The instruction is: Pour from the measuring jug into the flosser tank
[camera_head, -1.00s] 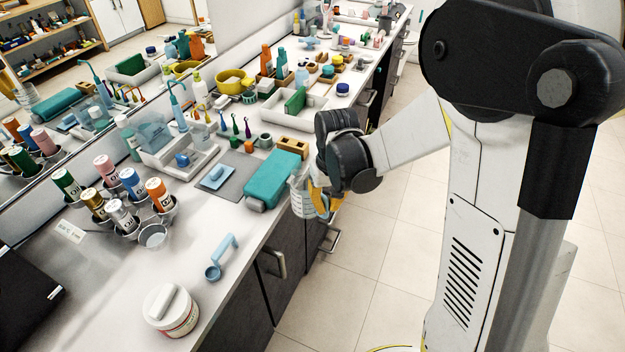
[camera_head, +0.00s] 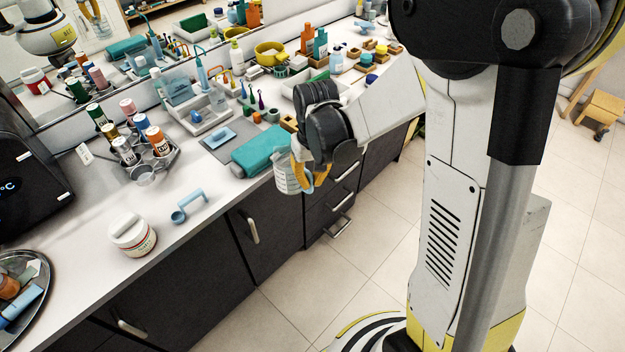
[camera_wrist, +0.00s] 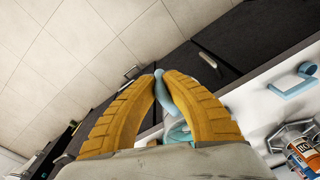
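My gripper (camera_head: 312,177) has its orange fingers closed around the pale blue handle (camera_wrist: 165,92) of the measuring jug, as the wrist view shows. The clear jug (camera_head: 286,176) with its markings hangs just off the counter's front edge, beside the teal case, and looks roughly upright. My wrist and fingers hide part of it. The flosser stands farther back by the mirror, with a translucent bluish tank (camera_head: 177,89) and a blue handpiece (camera_head: 202,75) on a white base (camera_head: 206,120). The jug is well apart from the tank. I cannot see any water level.
A holder with several cans (camera_head: 155,148) is left of the flosser. Floor beside the counter is clear.

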